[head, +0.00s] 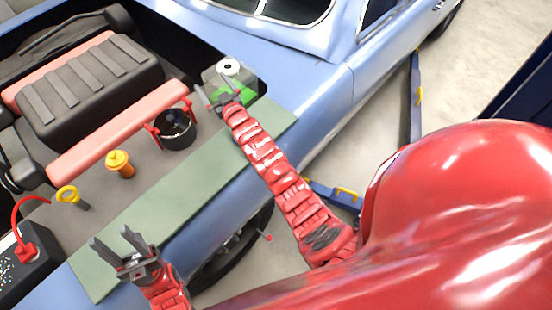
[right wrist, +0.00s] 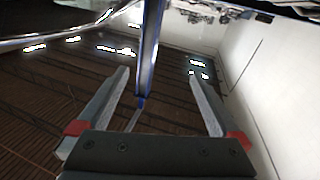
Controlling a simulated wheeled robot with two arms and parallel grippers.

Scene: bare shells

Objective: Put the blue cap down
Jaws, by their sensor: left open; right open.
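I cannot make out a blue cap in either view. My left gripper (head: 109,235) is open, its jaws empty, above the green mat on the fender in the head view. My right gripper (head: 212,90) is open at a pale reservoir with a white, dark-centred round neck (head: 228,67) and green showing in it. The gripper covers part of this reservoir, and I cannot tell whether it touches it. In the right wrist view, the two fingers of my right gripper (right wrist: 166,80) are spread with nothing between them.
A green mat (head: 165,205) lies along the blue car's fender. The engine bay holds a yellow cap (head: 118,163), a yellow ring handle (head: 68,195), a black round pot (head: 176,128) and a battery (head: 25,262) with a red cable. A blue lift arm (head: 414,100) stands beyond the car.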

